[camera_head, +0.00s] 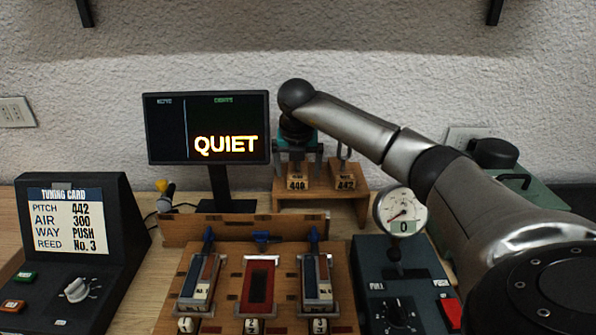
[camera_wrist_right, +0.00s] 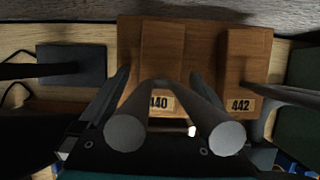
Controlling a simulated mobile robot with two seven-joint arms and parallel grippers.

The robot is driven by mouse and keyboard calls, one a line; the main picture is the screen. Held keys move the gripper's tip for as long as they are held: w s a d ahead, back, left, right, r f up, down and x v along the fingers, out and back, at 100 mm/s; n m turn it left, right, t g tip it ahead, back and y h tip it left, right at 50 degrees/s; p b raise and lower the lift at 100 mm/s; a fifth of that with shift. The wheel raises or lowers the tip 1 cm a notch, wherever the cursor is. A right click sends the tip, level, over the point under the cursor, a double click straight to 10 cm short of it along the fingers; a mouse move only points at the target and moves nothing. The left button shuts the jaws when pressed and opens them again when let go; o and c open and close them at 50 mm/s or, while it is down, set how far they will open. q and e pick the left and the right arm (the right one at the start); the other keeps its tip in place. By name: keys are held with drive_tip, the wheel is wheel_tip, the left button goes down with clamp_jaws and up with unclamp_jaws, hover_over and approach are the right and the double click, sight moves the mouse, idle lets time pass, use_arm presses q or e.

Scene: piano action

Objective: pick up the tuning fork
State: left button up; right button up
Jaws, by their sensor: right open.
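A wooden stand (camera_head: 322,192) at the back carries two box blocks labelled 440 and 442. A grey tuning fork (camera_wrist_right: 125,131) stands on the 440 block; its round prong ends face the right wrist camera. In the head view my gripper mostly hides it. A second grey fork (camera_head: 345,151) stands upright on the 442 block and partly shows in the wrist view (camera_wrist_right: 285,95). My right gripper (camera_head: 297,163) points down over the 440 block. It is open, with one finger on each side of the 440 fork. My left gripper is not in view.
A monitor (camera_head: 206,128) reading QUIET stands left of the stand. The tuning card panel (camera_head: 68,222) shows pitch 442. A wooden fixture (camera_head: 230,228) with reeds and a dark control box with a gauge (camera_head: 401,213) stand in front. A green case (camera_head: 525,180) is at right.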

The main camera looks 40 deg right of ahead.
clamp_jaws()
idle(0.8)
